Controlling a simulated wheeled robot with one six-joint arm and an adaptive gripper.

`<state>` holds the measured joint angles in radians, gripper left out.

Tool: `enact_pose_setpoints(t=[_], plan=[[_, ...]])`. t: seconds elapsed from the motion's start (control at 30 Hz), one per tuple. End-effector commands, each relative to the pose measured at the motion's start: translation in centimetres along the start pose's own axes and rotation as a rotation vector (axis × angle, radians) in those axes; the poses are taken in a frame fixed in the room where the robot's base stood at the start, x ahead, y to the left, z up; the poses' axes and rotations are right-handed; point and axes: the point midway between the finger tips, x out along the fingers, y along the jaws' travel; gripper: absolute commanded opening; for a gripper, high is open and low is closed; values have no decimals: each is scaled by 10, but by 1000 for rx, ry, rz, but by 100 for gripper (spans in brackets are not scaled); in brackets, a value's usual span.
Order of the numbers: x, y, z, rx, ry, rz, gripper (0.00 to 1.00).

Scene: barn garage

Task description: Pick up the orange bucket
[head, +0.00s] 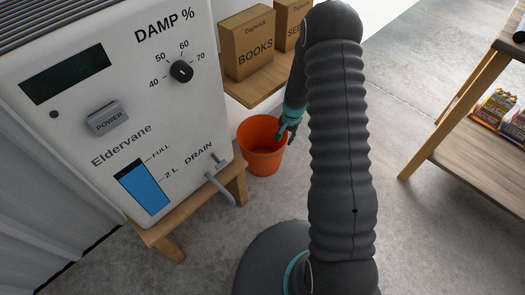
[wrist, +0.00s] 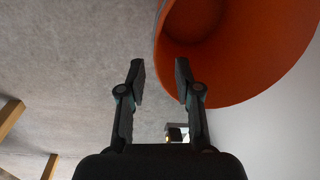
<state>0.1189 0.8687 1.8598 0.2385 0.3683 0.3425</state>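The orange bucket (head: 262,162) stands upright on the concrete floor, just right of the wooden stand under the dehumidifier. It looks empty inside. In the wrist view the bucket (wrist: 245,55) fills the upper right, its mouth facing the camera. My gripper (head: 286,133) is at the bucket's right rim in the head view. In the wrist view my gripper (wrist: 160,75) is open, its two fingers apart. The right finger overlaps the bucket and the left finger is over bare floor. The bucket's edge shows between them; I cannot tell whether they touch it.
The white dehumidifier (head: 120,100) stands on a wooden stand (head: 190,205), its drain spout (head: 222,190) left of the bucket. Cardboard boxes (head: 246,45) sit on a low shelf (head: 258,90) behind. A wooden shelf unit (head: 475,160) is at right. Floor between is clear.

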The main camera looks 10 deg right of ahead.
Motion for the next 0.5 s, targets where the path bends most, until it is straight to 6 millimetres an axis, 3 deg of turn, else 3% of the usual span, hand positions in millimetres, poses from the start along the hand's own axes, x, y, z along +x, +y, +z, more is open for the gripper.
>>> enact_pose_setpoints(t=[0.2,0.5], plan=[[40,0,1,0,-3,1,33],[60,1,0,-1,-1,1,33]])
